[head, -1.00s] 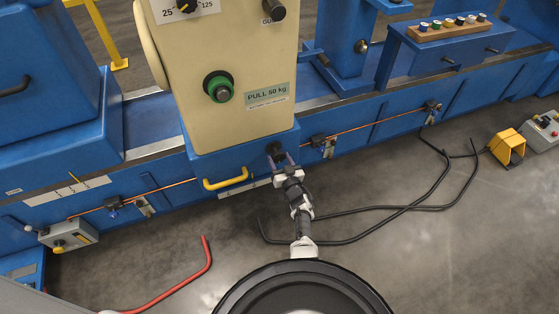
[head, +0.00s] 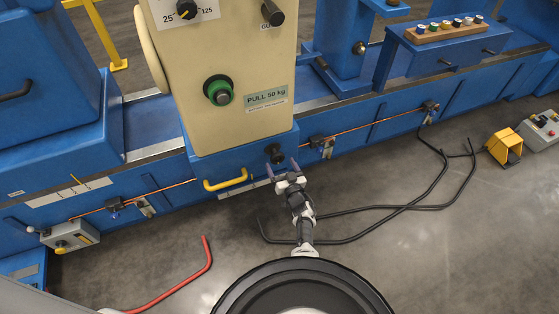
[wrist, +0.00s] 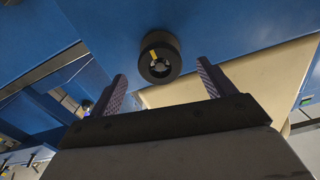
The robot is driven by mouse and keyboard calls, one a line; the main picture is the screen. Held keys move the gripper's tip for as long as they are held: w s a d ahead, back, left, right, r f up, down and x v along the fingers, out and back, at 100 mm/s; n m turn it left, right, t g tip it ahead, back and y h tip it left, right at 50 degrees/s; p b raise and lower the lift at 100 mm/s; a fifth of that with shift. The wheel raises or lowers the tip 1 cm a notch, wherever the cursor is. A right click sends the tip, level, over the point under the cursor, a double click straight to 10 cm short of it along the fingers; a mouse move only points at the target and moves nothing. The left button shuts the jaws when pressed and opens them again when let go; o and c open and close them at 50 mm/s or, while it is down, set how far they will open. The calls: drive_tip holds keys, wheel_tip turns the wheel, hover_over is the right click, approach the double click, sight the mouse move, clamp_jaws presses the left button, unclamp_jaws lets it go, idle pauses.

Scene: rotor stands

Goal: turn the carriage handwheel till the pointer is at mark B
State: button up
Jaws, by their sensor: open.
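The carriage handwheel appears to be the small black knob (head: 274,153) on the blue front of the carriage, under the cream housing (head: 235,100). In the wrist view the knob (wrist: 160,57) shows its round end face with a yellow mark. My gripper (head: 281,167) is open and empty. Its fingertips (wrist: 161,72) are spread on either side of the knob's line and appear short of it, apart from it.
A yellow handle (head: 225,180) sits left of the knob, with a pale strip (head: 232,192) beneath. A thin copper-coloured rod (head: 370,125) runs along the blue bed.

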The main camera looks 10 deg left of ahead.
drive_tip(key=shift+s+d, duration=0.25)
drive_tip(key=shift+s, duration=0.15)
drive_tip(key=p+v, duration=0.3)
drive_tip(key=v, duration=0.3)
idle(0.5)
